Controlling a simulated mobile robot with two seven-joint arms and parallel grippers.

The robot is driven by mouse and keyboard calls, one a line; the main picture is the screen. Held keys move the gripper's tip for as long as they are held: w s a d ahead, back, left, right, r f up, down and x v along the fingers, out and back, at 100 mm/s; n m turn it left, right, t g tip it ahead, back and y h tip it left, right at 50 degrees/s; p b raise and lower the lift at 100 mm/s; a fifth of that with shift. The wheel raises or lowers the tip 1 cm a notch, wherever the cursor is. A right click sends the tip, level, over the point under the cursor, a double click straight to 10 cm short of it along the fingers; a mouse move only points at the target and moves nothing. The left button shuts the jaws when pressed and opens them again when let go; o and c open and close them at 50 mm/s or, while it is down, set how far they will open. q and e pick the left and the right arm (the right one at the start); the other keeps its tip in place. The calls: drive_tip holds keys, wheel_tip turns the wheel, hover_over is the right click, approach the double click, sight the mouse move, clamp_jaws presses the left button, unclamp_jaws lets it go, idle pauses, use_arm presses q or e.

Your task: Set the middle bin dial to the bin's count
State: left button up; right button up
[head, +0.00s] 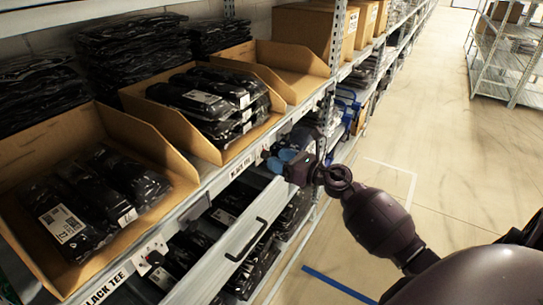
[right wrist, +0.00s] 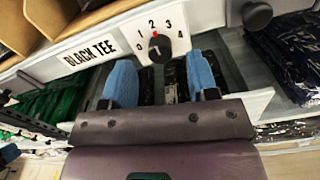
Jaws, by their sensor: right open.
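The middle bin (head: 205,150) is an open cardboard tray on the shelf with several black bagged garments (head: 210,98) stacked in it. Its dial is hidden behind my right gripper (head: 283,160) in the head view. The right wrist view shows a black dial knob (right wrist: 160,48) on a white plate marked 0 to 4, beside a BLACK TEE label (right wrist: 90,52). A red mark at the knob's top points at about 2. My right gripper (right wrist: 161,82) is open, its blue fingers apart below the dial, with nothing between them. My left gripper is not in view.
The left bin (head: 20,245) holds several black bags, with another dial (head: 153,258) on the rail below it. An emptier bin (head: 290,75) stands farther along. A pale drawer front with a black handle (head: 247,240) juts out below the rail. The aisle floor (head: 425,130) is clear.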

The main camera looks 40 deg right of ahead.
sight(266, 155)
drive_tip(key=x, duration=0.3)
drive_tip(key=c, duration=0.9)
